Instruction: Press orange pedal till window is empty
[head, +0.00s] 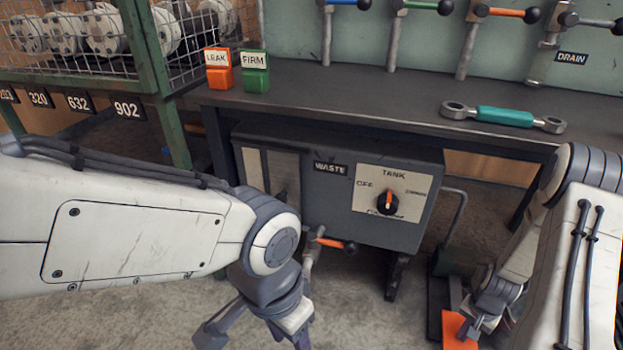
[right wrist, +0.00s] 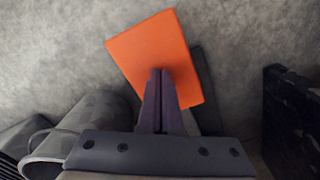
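The orange pedal (head: 459,331) is low at the right of the head view, beside a dark green stand. In the right wrist view the pedal (right wrist: 155,55) is a flat orange plate, tilted in the picture. My right gripper (right wrist: 160,72) has its two fingers together with nothing between them; their tips overlap the pedal. I cannot tell whether they touch it. My left gripper (head: 302,338) points down at the bottom of the head view, its fingertips mostly cut off. The waste tank (head: 320,215) has a grey window strip (head: 285,172); its level is unclear.
The tank's knob (head: 388,203) and an orange-handled valve (head: 336,244) are on or by the tank. A dark block stands right of the pedal.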

